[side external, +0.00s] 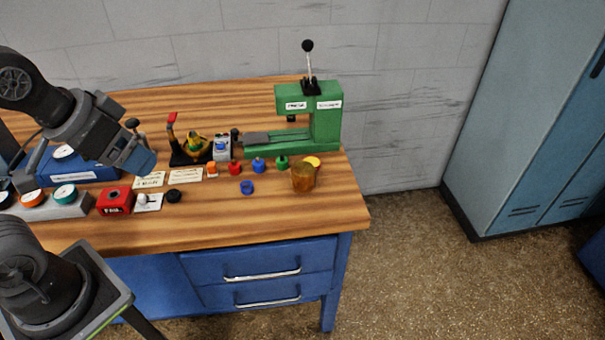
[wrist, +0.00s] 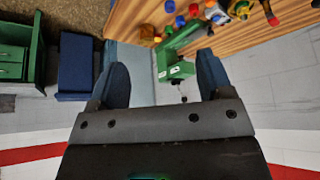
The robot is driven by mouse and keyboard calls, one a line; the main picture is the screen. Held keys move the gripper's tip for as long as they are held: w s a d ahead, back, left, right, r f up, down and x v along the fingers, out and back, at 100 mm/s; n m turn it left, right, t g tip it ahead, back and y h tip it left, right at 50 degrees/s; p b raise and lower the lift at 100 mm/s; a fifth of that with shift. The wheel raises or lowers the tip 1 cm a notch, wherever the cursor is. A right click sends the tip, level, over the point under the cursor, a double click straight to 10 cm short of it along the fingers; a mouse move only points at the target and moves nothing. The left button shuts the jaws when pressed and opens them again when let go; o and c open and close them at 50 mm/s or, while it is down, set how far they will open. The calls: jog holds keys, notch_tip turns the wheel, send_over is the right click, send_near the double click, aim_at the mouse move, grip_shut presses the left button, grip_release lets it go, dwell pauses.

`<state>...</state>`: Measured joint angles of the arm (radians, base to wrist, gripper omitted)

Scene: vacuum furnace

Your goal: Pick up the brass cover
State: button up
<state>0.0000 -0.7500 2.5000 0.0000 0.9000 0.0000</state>
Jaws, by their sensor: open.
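No part is labelled as the brass cover. An amber-brown cup-shaped piece (side external: 303,178) stands near the right end of the bench, in front of the green press. It also shows small in the wrist view (wrist: 147,32). A yellow-gold part (side external: 196,143) sits in a black fixture with a red-tipped lever; it shows at the top of the wrist view (wrist: 240,8). I cannot tell for sure which is the cover. My gripper (side external: 139,160) is above the left part of the bench, well left of both. In the wrist view its dark blue fingers (wrist: 158,85) are apart with nothing gripped.
The green press (side external: 325,120) with an upright lever stands at the back right. Several small coloured caps (side external: 247,187) and paper labels lie mid-bench. A red box (side external: 115,201) and grey button panel (side external: 55,207) are at left. The wooden front strip (side external: 270,220) is clear.

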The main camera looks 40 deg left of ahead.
jog(key=shift+o, duration=0.4)
jog(key=w+d+r+m+g, duration=0.1)
jog(key=w+r+m+g, duration=0.15)
jog(key=w+m, duration=0.45)
jog(key=m+g, duration=0.3)
jog(key=m, duration=0.8)
send_over(303, 168)
notch_tip(303, 168, down, 12)
jog(key=r, duration=0.1)
notch_tip(303, 168, down, 14)
jog(key=shift+f, duration=0.1)
